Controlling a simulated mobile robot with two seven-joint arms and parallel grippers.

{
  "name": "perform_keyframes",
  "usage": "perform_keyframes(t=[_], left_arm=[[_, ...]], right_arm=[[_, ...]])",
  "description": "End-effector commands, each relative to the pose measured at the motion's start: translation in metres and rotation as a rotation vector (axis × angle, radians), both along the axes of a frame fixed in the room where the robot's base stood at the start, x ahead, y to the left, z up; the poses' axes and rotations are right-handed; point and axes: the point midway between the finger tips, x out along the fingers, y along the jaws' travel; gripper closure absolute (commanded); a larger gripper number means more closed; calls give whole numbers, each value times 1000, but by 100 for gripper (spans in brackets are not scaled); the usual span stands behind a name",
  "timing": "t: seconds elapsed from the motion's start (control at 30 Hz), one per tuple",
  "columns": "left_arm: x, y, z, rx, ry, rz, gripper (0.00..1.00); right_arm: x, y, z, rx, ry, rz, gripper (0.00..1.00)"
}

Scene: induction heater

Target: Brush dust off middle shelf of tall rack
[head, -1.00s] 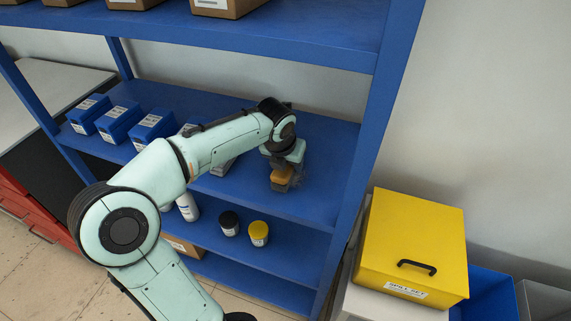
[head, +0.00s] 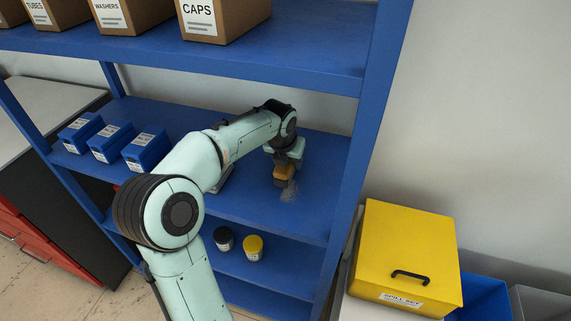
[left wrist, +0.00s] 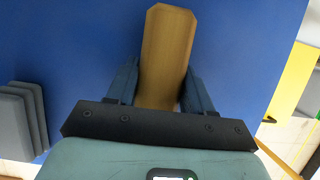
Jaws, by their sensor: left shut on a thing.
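The middle shelf (head: 315,210) of the blue rack is a flat blue board. A grey patch of dust (head: 289,192) lies on it toward the right, just beside the brush. My left gripper (head: 286,163) reaches in over this shelf, pointing down, shut on a brush with a tan wooden body (head: 284,174). In the left wrist view the wooden brush (left wrist: 166,55) sits between both fingers of the left gripper (left wrist: 160,88). The bristles are mostly hidden, and I cannot tell whether they touch the shelf. My right gripper is not in view.
Blue boxes (head: 146,151) stand on the shelf's left. A grey object (head: 224,180) is partly hidden by my arm. Cardboard boxes (head: 222,18) stand above; black (head: 223,239) and yellow-lidded (head: 253,247) jars below. A rack post (head: 372,130) bounds the right, near a yellow case (head: 410,255).

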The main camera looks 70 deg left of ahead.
Motion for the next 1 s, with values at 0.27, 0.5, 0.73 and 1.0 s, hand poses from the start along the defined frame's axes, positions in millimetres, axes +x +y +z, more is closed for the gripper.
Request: perform_keyframes(t=[0.27,0.5,0.73,1.0], left_arm=[[6,1,0,3,-1,-2,73],[18,-9,-2,3,0,-1,73],[9,-19,-3,-1,-2,0,73],[-5,-36,-4,-1,2,-1,73]], right_arm=[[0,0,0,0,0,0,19],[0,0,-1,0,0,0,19],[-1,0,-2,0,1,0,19],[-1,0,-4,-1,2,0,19]])
